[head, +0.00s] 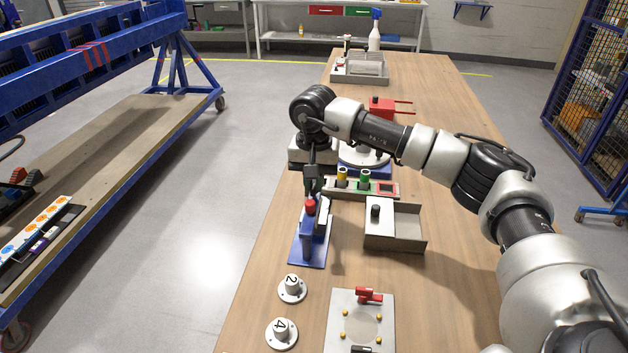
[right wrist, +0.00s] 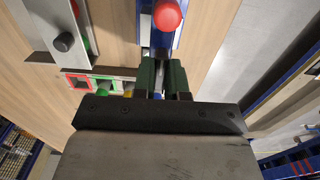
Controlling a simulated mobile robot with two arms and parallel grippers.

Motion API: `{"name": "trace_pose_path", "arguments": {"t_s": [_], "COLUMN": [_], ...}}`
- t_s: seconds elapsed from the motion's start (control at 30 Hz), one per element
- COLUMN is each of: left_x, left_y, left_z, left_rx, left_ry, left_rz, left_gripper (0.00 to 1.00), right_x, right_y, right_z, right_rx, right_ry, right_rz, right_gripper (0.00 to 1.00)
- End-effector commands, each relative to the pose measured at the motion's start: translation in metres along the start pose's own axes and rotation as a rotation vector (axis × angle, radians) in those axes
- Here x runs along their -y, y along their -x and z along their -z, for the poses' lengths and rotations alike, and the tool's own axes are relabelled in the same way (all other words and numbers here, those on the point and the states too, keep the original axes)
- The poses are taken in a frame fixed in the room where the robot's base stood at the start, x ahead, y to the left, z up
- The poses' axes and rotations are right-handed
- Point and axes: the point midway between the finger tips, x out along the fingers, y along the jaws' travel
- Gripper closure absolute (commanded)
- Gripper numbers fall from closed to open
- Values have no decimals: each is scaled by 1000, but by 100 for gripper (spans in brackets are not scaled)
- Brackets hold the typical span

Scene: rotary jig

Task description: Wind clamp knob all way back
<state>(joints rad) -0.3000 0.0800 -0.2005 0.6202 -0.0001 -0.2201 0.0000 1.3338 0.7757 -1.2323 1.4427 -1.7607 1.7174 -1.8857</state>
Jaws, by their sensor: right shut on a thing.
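The blue clamp (head: 308,247) stands on its blue base plate on the bench, left of the grey open tray. A red ball-shaped knob (head: 310,206) shows at its top. The knob also shows in the right wrist view (right wrist: 167,15), just beyond my fingertips. My right gripper (head: 312,188) points down over the clamp, close above the red ball. In the right wrist view its dark green fingers (right wrist: 161,72) are shut on a narrow part of the clamp, mostly hidden between them; I take it as the clamp knob. My left gripper is out of view.
The grey tray (head: 396,243) with a black knob stands right of the clamp. Behind is a panel with yellow and green buttons (head: 364,176). Numbered white pegs (head: 291,290) and a plate with a red handle (head: 360,320) lie in front. The bench's left edge is close.

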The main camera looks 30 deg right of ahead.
Motion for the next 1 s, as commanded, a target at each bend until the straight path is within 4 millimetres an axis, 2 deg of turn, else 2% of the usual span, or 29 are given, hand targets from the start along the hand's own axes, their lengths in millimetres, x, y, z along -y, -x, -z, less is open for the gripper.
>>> {"name": "trace_pose_path", "arguments": {"t_s": [0.07,0.1,0.23,0.5,0.63,0.77,1.0], "left_x": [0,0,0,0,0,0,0], "left_y": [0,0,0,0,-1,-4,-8], "left_z": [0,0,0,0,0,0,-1], "left_rx": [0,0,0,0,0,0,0], "left_ry": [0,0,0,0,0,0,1], "left_rz": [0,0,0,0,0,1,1], "left_gripper": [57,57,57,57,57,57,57], "right_x": [0,0,0,0,1,1,0], "right_y": [4,4,3,2,9,30,79], "right_z": [2,2,1,0,1,1,1], "right_rx": [-7,-7,-5,-3,-4,-5,-6], "right_ry": [1,1,1,0,0,0,-1], "right_rz": [6,6,4,2,3,4,4], "right_gripper": [100,83,63,62,62,62,62]}}
